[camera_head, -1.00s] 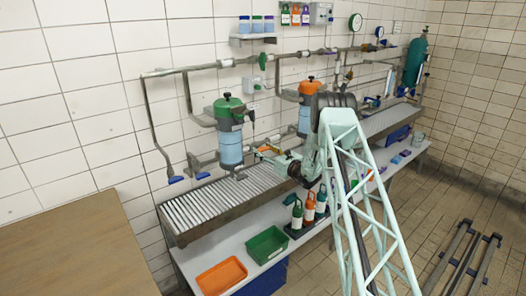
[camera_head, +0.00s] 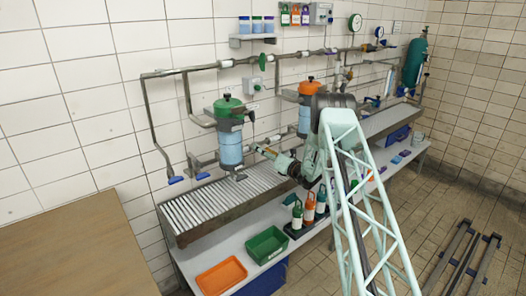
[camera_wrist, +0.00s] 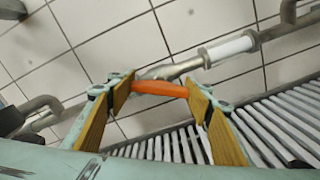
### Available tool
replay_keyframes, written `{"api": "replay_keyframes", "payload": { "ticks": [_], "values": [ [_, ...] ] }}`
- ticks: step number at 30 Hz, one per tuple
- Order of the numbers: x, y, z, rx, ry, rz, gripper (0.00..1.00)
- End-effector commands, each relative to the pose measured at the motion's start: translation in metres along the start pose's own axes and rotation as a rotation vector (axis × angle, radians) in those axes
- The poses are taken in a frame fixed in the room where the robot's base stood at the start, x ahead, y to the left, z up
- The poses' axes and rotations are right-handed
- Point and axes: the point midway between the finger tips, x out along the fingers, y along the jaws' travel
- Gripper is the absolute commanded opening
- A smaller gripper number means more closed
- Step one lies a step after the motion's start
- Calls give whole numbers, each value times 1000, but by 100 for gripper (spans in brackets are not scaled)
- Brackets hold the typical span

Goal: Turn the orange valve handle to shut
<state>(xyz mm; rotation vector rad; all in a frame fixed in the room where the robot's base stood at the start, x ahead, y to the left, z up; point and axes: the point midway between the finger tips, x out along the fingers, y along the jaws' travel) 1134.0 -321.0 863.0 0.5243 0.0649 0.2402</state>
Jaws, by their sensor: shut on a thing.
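The orange valve handle (camera_wrist: 160,89) lies crosswise between my two fingers in the wrist view, its ends at the tan finger pads. A grey metal valve part joins it just above, on the pipe with a white sleeve (camera_wrist: 230,48). My gripper (camera_wrist: 159,93) is shut on the handle. In the head view my gripper (camera_head: 264,151) is at the wall side of the roller bench, right of the blue-bodied filter with the green top (camera_head: 228,128). The handle cannot be made out clearly there.
A roller bench (camera_head: 205,205) runs below the pipes; its slats are close under my gripper. An orange-topped filter (camera_head: 306,92) stands to the right. Green tray (camera_head: 266,244), orange tray (camera_head: 221,275) and bottles (camera_head: 309,208) are on the lower shelf.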

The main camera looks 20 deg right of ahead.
Motion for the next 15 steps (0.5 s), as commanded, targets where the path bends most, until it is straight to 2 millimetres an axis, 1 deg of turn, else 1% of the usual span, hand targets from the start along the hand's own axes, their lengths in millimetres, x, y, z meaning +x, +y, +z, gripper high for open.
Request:
{"api": "replay_keyframes", "payload": {
  "ticks": [15],
  "values": [
    [0,-1,0,413,0,0,36]
  ]
}}
